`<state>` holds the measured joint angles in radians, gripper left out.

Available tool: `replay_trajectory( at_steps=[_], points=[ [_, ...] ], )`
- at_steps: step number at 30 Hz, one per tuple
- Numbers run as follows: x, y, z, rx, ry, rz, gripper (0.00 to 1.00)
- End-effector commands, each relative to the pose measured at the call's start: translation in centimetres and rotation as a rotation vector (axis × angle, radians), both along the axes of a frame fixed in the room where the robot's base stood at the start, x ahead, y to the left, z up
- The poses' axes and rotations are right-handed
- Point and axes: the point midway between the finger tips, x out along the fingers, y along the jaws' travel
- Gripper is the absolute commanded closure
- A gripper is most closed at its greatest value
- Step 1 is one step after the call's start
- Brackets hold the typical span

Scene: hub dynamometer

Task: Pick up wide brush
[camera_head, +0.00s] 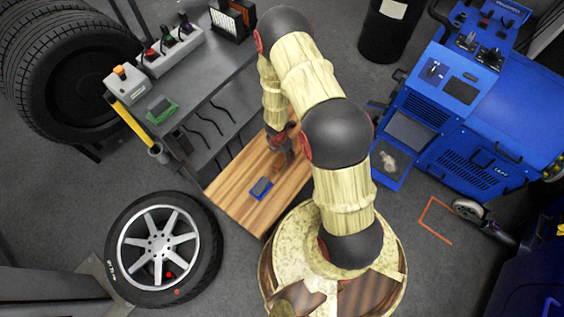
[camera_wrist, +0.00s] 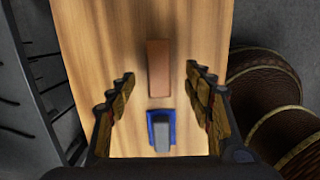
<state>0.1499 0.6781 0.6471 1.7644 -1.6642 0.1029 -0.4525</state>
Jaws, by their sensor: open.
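A plain brown rectangular block (camera_wrist: 158,68) lies on the wooden tabletop in the wrist view. Below it lies a blue piece (camera_wrist: 174,114) with a grey block on top. The blue piece also shows in the head view (camera_head: 261,188), on the bare wood left of my arm. No bristles can be made out on either, so I cannot tell for sure which is the wide brush. My gripper (camera_wrist: 158,76) is open and empty, one finger to each side of the two objects. In the head view my gripper (camera_head: 280,143) is over the wooden top, partly hidden by my arm.
The wooden top (camera_head: 235,195) adjoins a grey shelf unit (camera_head: 205,85) carrying a switch box (camera_head: 170,50) and a green item (camera_head: 161,110). A wheel (camera_head: 160,245) lies at lower left. A blue machine (camera_head: 480,125) stands at right. The wood's left part is clear.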

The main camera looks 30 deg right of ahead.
Motion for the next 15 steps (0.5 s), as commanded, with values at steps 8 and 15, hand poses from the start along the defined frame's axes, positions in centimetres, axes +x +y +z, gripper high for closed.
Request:
replay_trajectory(
  at_steps=[8,15],
  points=[
    [0.1,-0.1,-2.5,-0.001,-0.001,-0.002,0.48],
    [0.1,0.1,-5.8,0.000,0.001,-0.003,0.48]
  ],
)
